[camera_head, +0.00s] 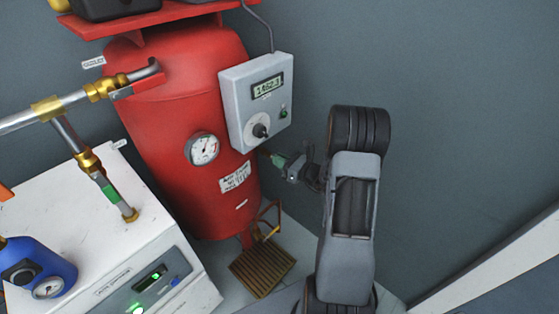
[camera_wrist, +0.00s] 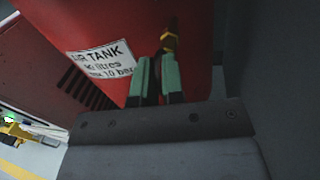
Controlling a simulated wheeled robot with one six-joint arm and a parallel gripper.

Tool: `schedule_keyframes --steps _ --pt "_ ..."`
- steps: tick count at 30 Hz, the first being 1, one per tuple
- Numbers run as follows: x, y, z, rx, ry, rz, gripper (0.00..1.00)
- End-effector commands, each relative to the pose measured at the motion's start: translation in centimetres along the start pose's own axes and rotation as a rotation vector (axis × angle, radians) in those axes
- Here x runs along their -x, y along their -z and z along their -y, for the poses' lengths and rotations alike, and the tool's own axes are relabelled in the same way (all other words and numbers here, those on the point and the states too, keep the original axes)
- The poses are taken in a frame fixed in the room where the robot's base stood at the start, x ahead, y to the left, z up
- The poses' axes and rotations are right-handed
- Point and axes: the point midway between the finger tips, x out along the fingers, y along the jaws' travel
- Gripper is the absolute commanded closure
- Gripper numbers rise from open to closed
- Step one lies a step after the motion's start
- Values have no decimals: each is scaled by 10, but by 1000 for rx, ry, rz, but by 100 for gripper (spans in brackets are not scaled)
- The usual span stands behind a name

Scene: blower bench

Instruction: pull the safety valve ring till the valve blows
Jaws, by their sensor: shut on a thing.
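The red air tank (camera_head: 185,110) stands upright left of my arm, and its red wall (camera_wrist: 125,30) fills the upper middle of the wrist view. A small brass fitting of the safety valve (camera_wrist: 170,41) shows just beyond my fingertips. My gripper (camera_wrist: 159,84) has green fingers that are close together on a small dark part at the valve, which I take as the ring. The ring is mostly hidden between the fingers. In the head view my gripper (camera_head: 277,160) reaches the tank's right side, below the grey box, and the valve is hidden there.
A grey control box (camera_head: 238,105) with a display and knob is just above my gripper. A pressure gauge (camera_head: 203,149) is on the tank front. A white machine (camera_head: 80,225) with brass pipework stands at left. A brown grate (camera_head: 262,270) lies below the tank.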

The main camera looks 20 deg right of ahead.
Motion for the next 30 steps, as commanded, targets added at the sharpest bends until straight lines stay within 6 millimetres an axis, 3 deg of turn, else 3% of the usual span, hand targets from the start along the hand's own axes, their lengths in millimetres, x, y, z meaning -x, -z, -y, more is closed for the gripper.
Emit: schedule_keyframes --steps 12,13,19,30 --pt "7 0 -1 0 -1 0 100" --pt "7 0 -1 1 -1 0 89" --pt "7 0 -1 0 -1 0 70" --pt "14 0 -1 -1 2 -1 69"
